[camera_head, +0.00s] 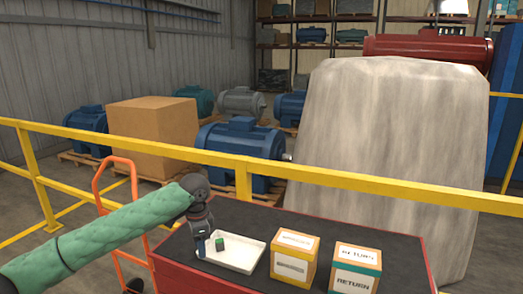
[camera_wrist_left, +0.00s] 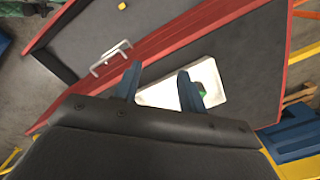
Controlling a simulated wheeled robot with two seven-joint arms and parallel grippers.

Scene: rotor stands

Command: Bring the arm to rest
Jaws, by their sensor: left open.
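My left arm, in a green quilted sleeve, reaches in from the left in the head view. Its gripper (camera_head: 202,243) points down at the left edge of a white tray (camera_head: 244,256) on the dark-topped bench. In the left wrist view the two blue fingers (camera_wrist_left: 159,78) are apart with nothing between them. A small green block (camera_head: 220,244) lies in the tray, just right of the gripper; it also shows in the left wrist view (camera_wrist_left: 202,90), partly hidden behind a finger. My right gripper is in neither view.
Two labelled boxes, one orange (camera_head: 293,257) and one teal and yellow (camera_head: 355,268), stand right of the tray. A yellow railing (camera_head: 250,168) runs behind the bench. An orange hand truck (camera_head: 100,190) stands to its left. A pale handle (camera_wrist_left: 110,58) shows in the wrist view.

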